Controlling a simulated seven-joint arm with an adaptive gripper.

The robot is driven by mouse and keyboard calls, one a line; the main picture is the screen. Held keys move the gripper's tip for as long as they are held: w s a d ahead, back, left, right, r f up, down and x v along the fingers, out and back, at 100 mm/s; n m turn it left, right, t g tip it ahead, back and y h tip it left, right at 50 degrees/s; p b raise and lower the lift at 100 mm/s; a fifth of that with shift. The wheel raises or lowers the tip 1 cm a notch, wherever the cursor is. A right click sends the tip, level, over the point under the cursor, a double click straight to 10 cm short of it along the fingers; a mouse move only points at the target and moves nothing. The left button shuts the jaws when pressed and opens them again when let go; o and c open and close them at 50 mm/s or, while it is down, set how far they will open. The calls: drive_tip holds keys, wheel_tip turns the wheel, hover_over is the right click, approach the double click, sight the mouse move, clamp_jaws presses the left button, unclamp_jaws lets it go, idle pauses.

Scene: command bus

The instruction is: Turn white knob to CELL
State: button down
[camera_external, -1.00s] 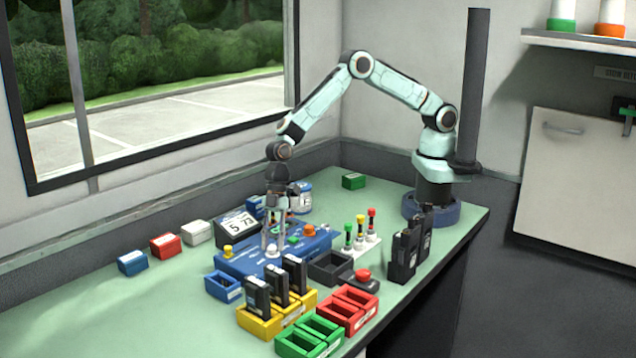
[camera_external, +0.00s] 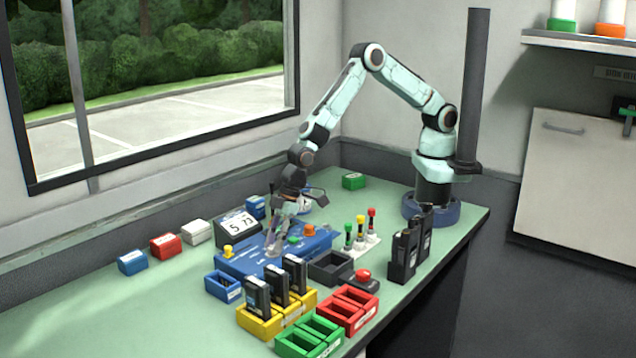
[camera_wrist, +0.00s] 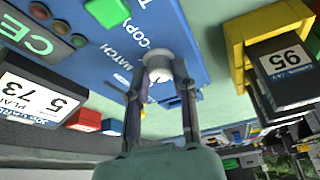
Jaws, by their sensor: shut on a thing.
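The white knob (camera_wrist: 158,66) is on the front part of the blue panel (camera_wrist: 95,22), between my fingertips in the wrist view. My gripper (camera_wrist: 160,82) is shut on the knob from both sides. In the external view my gripper (camera_external: 273,248) reaches down to the panel (camera_external: 240,263) at a tilt and mostly hides the knob. Printed words "COPY" and "MATCH" show near the knob in the wrist view. I cannot make out a CELL label or which mark the knob points at.
A display reading "5 73" (camera_external: 236,226) stands behind the panel. Yellow holders (camera_external: 262,322) with black radios, a blue bin (camera_external: 222,287) and a dark grey tray (camera_external: 331,267) stand close around it. Red, yellow and green buttons rise from the panel and beside it.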

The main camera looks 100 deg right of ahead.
idle(0.3)
drive_tip(key=c, duration=0.9)
unclamp_jaws()
drive_tip(key=v, duration=1.2)
drive_tip(key=shift+w, duration=0.1)
